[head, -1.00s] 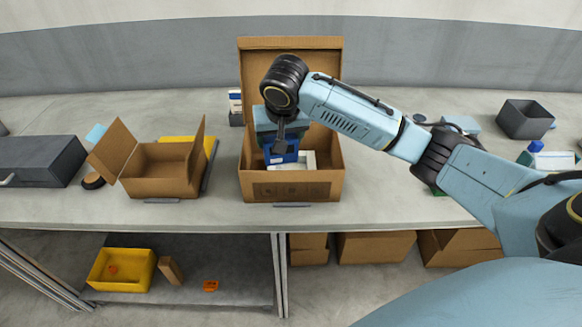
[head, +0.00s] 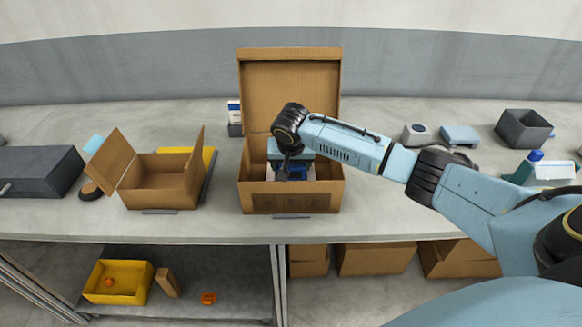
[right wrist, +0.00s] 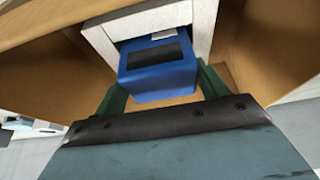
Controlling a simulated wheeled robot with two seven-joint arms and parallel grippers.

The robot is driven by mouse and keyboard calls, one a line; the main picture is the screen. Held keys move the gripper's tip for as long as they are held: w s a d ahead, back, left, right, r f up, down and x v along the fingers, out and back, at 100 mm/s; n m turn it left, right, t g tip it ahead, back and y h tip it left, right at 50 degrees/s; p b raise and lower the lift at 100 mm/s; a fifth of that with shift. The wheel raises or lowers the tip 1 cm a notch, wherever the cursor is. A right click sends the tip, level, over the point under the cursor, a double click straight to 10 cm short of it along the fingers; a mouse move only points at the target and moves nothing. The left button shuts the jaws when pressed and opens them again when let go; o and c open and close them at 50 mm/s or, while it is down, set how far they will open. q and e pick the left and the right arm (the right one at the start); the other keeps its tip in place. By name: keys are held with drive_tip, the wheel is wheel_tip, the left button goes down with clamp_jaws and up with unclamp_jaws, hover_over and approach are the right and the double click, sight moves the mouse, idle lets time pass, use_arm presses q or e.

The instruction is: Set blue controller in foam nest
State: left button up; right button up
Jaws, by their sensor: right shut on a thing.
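The blue controller (head: 298,172) is inside the open cardboard box (head: 292,201) at mid-table, partly hidden by my right arm. My right gripper (head: 286,174) is shut on it, with its green fingers along the controller's sides in the right wrist view (right wrist: 160,78). The pale foam nest (right wrist: 204,22) lies in the box and frames the far part of the blue controller (right wrist: 158,72). The controller's near end extends outside the frame in that view. Whether it rests on the nest's floor I cannot tell. My left gripper is not in view.
The box's lid (head: 290,95) stands upright at its back. A smaller open carton (head: 163,184) and a dark grey case (head: 38,172) stand to the left. A grey bin (head: 523,128) and a bottle (head: 523,168) are at the right.

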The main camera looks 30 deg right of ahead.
drive_tip(key=shift+f, duration=0.3)
drive_tip(key=shift+f, duration=0.1)
drive_tip(key=o, duration=1.2)
drive_tip(key=shift+o, duration=0.2)
drive_tip(key=p+v, duration=0.1)
drive_tip(key=v, duration=1.1)
drive_tip(key=shift+p, duration=0.3)
drive_tip(key=shift+a, duration=0.1)
